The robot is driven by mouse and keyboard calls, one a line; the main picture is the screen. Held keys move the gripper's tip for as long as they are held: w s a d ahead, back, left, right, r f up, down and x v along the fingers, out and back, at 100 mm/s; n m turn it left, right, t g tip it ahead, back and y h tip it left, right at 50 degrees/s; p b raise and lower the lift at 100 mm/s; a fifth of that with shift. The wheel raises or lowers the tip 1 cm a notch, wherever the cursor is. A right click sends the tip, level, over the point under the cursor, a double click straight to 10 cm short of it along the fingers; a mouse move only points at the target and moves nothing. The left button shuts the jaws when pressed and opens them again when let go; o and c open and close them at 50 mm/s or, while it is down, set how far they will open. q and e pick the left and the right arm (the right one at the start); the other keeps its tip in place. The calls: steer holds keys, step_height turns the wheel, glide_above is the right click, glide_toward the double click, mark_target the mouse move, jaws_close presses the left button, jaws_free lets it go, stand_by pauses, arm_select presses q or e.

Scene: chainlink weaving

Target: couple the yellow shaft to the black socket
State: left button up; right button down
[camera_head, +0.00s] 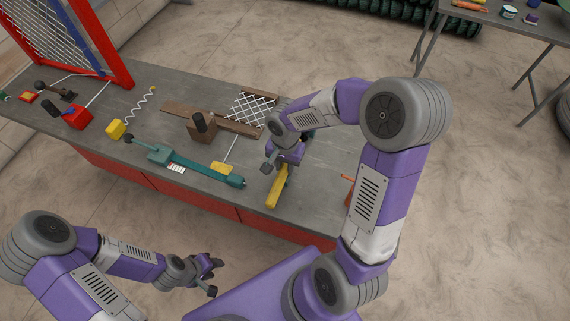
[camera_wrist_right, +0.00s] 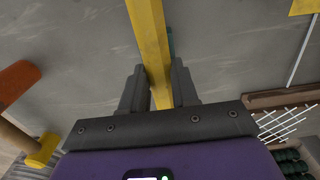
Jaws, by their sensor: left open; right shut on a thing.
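A long yellow bar, which I take as the yellow shaft (camera_head: 277,190), lies at the front right part of the workbench. My right gripper (camera_head: 284,164) is shut on it. The wrist view shows the yellow shaft (camera_wrist_right: 149,40) between the two dark fingers (camera_wrist_right: 158,88). I cannot tell whether the bar touches the bench. A black cylinder (camera_head: 199,121) stands upright on a brown block, left of my right gripper. Another black cylinder (camera_head: 51,108) sits by a red box at far left. I cannot tell which is the socket. My left gripper (camera_head: 208,275) is open and empty in front of the bench.
A teal tool (camera_head: 200,170) and a yellow block (camera_head: 222,168) with a thin rod lie left of the bar. Behind is wire mesh in a brown frame (camera_head: 262,95). Another yellow block (camera_head: 116,129) joins a white coil. An orange-handled thing (camera_wrist_right: 15,82) lies near the right end.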

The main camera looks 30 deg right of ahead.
steer(key=shift+w+d, duration=0.2)
steer(key=shift+w+d, duration=0.25)
steer(key=shift+d, duration=0.05)
steer(key=shift+w+d, duration=0.25)
steer(key=shift+w+d+p, duration=0.6)
steer(key=shift+w+d, duration=0.25)
steer(key=shift+d, duration=0.2)
steer(key=c, duration=0.8)
jaws_free()
step_height(320, 180, up, 8)
steer(key=p, duration=0.2)
steer(key=shift+f+p, duration=0.2)
steer(key=shift+p, duration=0.1)
